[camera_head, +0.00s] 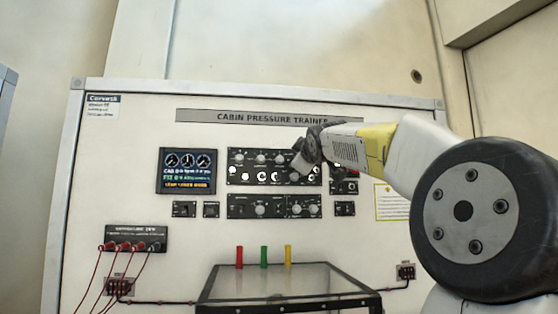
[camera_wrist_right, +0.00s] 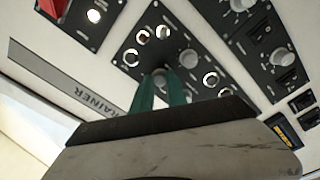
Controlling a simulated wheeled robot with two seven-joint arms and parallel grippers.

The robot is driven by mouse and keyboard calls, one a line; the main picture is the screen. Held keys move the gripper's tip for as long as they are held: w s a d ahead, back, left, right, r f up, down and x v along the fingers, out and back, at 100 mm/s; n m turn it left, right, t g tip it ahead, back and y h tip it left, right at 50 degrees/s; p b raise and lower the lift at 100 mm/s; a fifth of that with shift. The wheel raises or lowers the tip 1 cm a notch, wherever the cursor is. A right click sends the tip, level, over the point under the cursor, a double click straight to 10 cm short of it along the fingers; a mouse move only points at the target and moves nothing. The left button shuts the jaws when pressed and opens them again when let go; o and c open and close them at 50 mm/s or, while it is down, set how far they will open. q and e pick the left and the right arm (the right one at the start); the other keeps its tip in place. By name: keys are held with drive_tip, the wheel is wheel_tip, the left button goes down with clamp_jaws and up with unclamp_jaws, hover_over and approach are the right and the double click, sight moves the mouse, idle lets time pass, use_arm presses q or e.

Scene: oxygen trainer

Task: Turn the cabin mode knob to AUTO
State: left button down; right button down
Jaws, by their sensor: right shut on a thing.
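The cabin pressure trainer's upper black control panel (camera_head: 240,168) carries several round knobs and lit round indicators. My right gripper (camera_head: 296,165) reaches in from the right and covers part of this panel. In the right wrist view its two teal fingers (camera_wrist_right: 160,80) are shut on a small grey knob (camera_wrist_right: 159,73), mostly hidden between the tips. Another grey knob (camera_wrist_right: 189,58) sits just beside it, apart from the fingers. The labels are too small to read, so I cannot tell the knob's setting or confirm its name. My left gripper is not in view.
A lower knob panel (camera_head: 262,206) and small switch panels lie below. A display screen (camera_head: 187,171) is at left. A glass-topped table (camera_head: 285,283) stands in front, below red, green and yellow tabs. Red cables (camera_head: 90,280) hang at lower left.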

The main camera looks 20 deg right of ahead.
drive_tip(key=shift+n, duration=0.6)
drive_tip(key=c, duration=1.3)
unclamp_jaws()
drive_tip(key=v, duration=0.7)
drive_tip(key=shift+s, duration=0.4)
